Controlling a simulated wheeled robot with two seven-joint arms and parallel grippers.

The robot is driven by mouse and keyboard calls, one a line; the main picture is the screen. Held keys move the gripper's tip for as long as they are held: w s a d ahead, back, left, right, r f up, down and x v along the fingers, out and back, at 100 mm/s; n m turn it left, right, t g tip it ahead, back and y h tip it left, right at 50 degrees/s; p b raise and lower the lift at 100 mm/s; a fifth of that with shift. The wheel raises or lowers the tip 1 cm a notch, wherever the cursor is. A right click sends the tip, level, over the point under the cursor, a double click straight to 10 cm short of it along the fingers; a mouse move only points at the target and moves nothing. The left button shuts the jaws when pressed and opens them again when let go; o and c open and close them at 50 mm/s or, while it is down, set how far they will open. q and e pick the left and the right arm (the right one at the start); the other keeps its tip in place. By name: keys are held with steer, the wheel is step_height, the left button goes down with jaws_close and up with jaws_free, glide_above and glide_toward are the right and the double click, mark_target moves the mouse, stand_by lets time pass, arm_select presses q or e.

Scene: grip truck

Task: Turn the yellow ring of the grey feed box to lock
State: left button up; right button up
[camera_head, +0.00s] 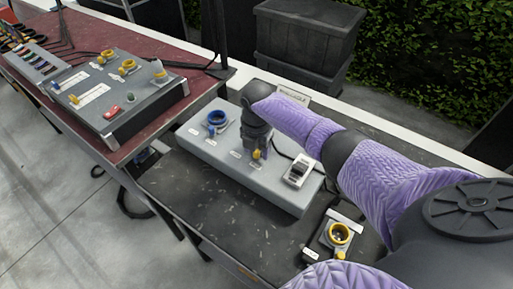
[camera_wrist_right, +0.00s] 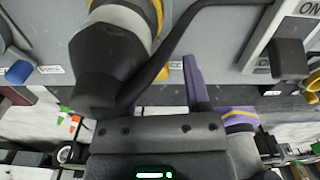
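The grey box (camera_head: 190,147) on the dark table has a blue ring socket (camera_head: 217,118), a yellow part (camera_head: 257,154) low on its middle socket and a switch (camera_head: 299,171). I take it for the feed box. My right gripper (camera_head: 257,130) points down at the middle socket and hides most of it. In the right wrist view a black plug (camera_wrist_right: 105,60) with a dark cable stands at the yellow ring (camera_wrist_right: 158,14), partly seen. My left gripper is out of view.
A smaller grey box with a yellow ring (camera_head: 339,234) sits at the table's front right, beside my right arm. A sloped panel (camera_head: 150,108) with yellow-ringed sockets stands on the red table at left. A dark crate (camera_head: 300,40) is behind.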

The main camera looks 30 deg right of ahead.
jaws_close()
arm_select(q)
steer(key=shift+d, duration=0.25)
